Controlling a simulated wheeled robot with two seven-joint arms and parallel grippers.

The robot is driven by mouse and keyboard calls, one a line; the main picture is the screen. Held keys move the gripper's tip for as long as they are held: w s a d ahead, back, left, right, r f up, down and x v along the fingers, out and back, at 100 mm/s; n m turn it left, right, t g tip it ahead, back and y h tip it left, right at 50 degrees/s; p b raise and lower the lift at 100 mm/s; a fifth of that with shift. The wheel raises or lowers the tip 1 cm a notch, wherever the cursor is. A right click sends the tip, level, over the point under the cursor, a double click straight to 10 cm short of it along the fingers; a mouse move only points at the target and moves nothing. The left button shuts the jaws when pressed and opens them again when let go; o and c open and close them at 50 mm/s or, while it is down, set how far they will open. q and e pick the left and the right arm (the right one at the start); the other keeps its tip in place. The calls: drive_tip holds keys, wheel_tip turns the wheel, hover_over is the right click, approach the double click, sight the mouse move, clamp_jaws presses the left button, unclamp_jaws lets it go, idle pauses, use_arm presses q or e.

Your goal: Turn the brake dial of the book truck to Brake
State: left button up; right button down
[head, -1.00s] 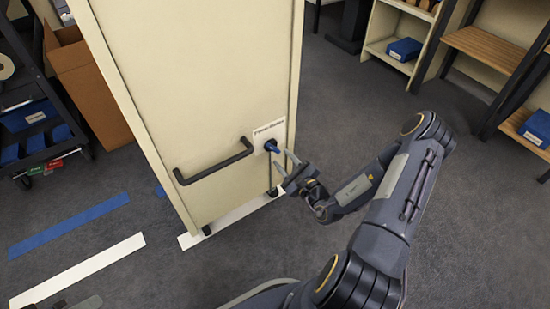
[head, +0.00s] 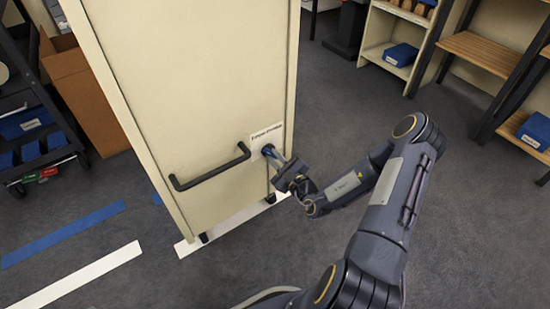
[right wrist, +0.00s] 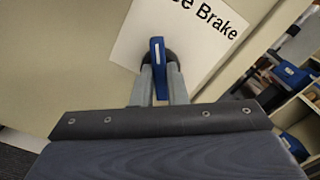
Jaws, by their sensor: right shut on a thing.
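The book truck (head: 190,90) is a tall cream cabinet on casters with a black bar handle (head: 210,170) on its end panel. Its brake dial shows in the right wrist view as a blue grip (right wrist: 157,62) with a white mark, on a dark round base. A white label (right wrist: 190,35) behind it reads "Brake" at its right; part of the wording is cut off or hidden. My right gripper (head: 276,158) is at the dial, and in the right wrist view its fingers (right wrist: 157,85) are shut on the blue grip from both sides. My left gripper is not in view.
A dark cart (head: 38,120) with blue boxes and a cardboard box (head: 80,85) stand left of the truck. Shelves (head: 395,50) with blue boxes stand at the right. White (head: 80,275) and blue (head: 65,235) floor strips lie at lower left. Open carpet lies right of the truck.

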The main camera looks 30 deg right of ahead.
drive_tip(key=shift+r+m+p, duration=0.2)
drive_tip(key=shift+m+p, duration=0.4)
drive_tip(key=shift+p, duration=0.4)
drive_tip(key=shift+d+f+m+p, duration=0.1)
drive_tip(key=shift+d+m+p, duration=0.05)
drive_tip(key=shift+m+p, duration=2.6)
drive_tip(key=shift+d+f+m+p, duration=0.15)
drive_tip(key=shift+m+p, duration=1.7)
drive_tip(key=shift+m, duration=1.8)
drive_tip(key=c, duration=1.4)
unclamp_jaws()
drive_tip(key=shift+c, duration=0.2)
